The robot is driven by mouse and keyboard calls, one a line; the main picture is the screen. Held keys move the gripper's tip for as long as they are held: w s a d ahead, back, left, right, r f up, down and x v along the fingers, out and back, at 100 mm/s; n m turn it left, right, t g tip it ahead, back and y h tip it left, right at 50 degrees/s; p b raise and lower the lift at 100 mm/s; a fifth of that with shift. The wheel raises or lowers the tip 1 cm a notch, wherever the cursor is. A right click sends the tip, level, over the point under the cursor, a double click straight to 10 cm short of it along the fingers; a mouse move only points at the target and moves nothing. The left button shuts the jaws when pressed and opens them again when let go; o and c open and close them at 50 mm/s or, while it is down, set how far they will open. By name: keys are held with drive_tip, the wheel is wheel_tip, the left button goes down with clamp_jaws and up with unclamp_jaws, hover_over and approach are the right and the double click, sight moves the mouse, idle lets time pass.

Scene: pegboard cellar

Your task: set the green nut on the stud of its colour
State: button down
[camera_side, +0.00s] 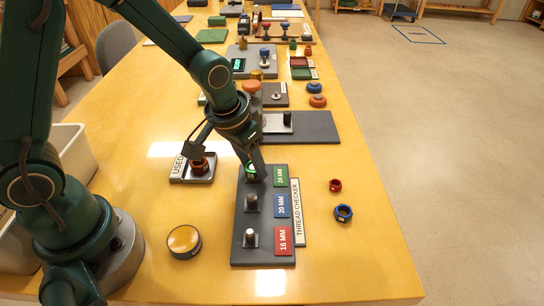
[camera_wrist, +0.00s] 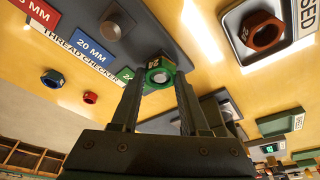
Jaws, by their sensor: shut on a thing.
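The green nut (camera_wrist: 152,77) is between the fingertips of my gripper (camera_wrist: 160,88), which is shut on it. In the wrist view a pale round stud end shows inside the nut's hole, so the nut is over or around the stud; how far down it sits I cannot tell. The side view shows the green nut (camera_side: 250,172) and my gripper (camera_side: 254,168) at the far end of the thread checker plate (camera_side: 240,220), beside the green 24 MM label (camera_side: 281,176). My gripper hides most of that stud.
A tray (camera_side: 179,176) marked USED holds a reddish nut (camera_side: 198,166) to the left. A red nut (camera_side: 335,185) and blue nut (camera_side: 343,213) lie right; a brass-topped disc (camera_side: 184,240) lies front left.

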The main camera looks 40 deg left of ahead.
drive_tip(key=shift+f, duration=0.2)
unclamp_jaws()
idle(0.5)
drive_tip(key=shift+r, duration=0.15)
drive_tip(key=shift+r, duration=3.9)
drive_tip(key=shift+r, duration=0.1)
